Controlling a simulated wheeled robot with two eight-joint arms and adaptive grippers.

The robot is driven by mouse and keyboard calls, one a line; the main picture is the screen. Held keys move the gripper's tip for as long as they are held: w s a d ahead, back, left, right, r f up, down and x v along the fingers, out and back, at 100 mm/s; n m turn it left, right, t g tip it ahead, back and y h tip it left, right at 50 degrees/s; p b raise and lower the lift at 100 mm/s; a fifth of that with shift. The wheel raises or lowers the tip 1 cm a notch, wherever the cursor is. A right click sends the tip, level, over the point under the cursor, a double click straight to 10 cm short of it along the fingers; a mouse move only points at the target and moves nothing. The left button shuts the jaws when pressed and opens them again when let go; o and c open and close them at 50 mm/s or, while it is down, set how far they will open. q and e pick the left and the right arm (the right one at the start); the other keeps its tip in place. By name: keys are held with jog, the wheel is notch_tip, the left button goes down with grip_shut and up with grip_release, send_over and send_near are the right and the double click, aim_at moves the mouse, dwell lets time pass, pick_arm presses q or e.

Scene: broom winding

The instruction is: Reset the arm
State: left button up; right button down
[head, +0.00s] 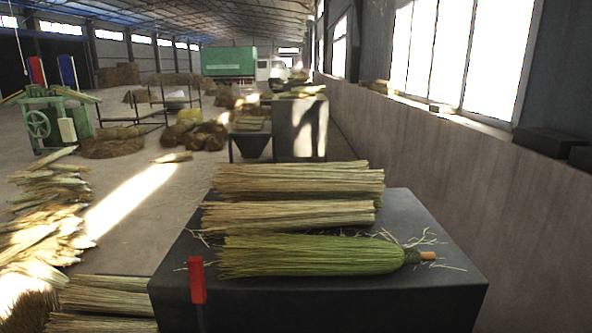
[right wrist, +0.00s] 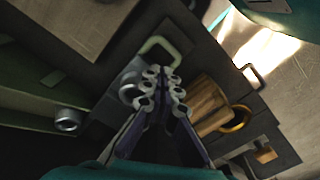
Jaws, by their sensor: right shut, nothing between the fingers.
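My right gripper (right wrist: 163,92) shows in the right wrist view, with its fingers shut and nothing between them. Behind it are dark machine-like parts, among them a wooden piece (right wrist: 207,103) with a yellow ring (right wrist: 237,119). I cannot tell whether it is close to them. Neither gripper shows in the head view. There, a green broom bundle (head: 310,256) with a short wooden handle end lies on a dark table (head: 325,310). Two straw bundles, one in the middle (head: 285,214) and one farther back (head: 298,178), lie behind it.
A red block on a dark post (head: 197,279) stands at the table's front left. A green machine with a wheel (head: 38,124) stands at the far left. Straw heaps (head: 45,220) cover the left floor. A wall with windows (head: 480,170) runs along the right.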

jog(key=w+d+r+m+t, duration=0.3)
jog(key=d+r, duration=0.3)
jog(key=d, duration=0.3)
jog(key=w+d+r+m+t, duration=0.3)
jog(key=w+d+r+t, duration=0.1)
jog(key=d+r, duration=0.3)
jog(key=shift+w+d+b, duration=0.15)
jog(key=shift+d+b, duration=0.3)
jog(key=shift+d, duration=0.5)
jog(key=shift+a, duration=0.1)
